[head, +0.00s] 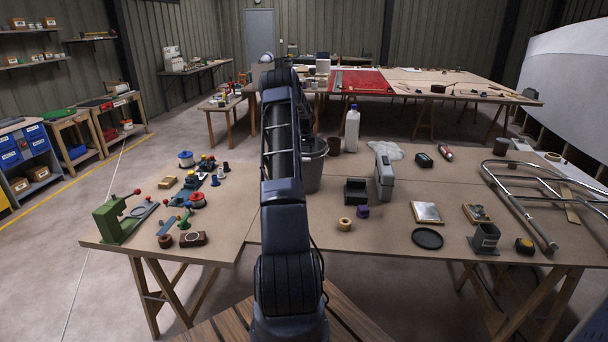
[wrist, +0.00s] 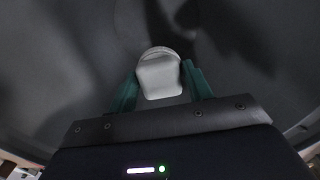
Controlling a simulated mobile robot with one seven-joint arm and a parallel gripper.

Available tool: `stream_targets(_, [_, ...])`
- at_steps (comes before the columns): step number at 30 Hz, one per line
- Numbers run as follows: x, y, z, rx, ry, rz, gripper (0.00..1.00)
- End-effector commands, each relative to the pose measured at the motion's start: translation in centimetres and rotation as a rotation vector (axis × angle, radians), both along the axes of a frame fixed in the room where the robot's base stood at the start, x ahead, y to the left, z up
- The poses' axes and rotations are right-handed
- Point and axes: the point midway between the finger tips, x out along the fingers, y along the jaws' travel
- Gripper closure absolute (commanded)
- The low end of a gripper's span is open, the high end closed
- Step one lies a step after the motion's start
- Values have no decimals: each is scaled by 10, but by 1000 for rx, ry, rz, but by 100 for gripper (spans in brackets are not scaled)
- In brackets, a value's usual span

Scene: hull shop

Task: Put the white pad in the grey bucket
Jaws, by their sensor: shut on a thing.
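The grey bucket (head: 313,168) stands on the middle of the table in the head view, partly hidden behind my arm. In the wrist view, the dark grey inside of the bucket (wrist: 60,70) fills most of the picture. My gripper (wrist: 160,88) points down into the bucket, its green fingers shut on the white pad (wrist: 159,76). The pad lies between the fingertips and shows pale against the bucket's inside. Whether the pad touches the bucket's bottom, I cannot tell. In the head view my arm hides the gripper and the pad.
Reels and tools, with a green press (head: 115,217), crowd the left side. The table's front middle (head: 320,225) is mostly clear.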

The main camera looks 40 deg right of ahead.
Motion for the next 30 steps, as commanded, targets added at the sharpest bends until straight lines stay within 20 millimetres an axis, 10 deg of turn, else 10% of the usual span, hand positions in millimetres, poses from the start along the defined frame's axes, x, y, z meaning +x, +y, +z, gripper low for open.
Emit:
stream_targets(9, [0, 0, -64, 0, 1, 1, 73])
stream_targets(30, [0, 0, -121, -1, -1, 1, 73])
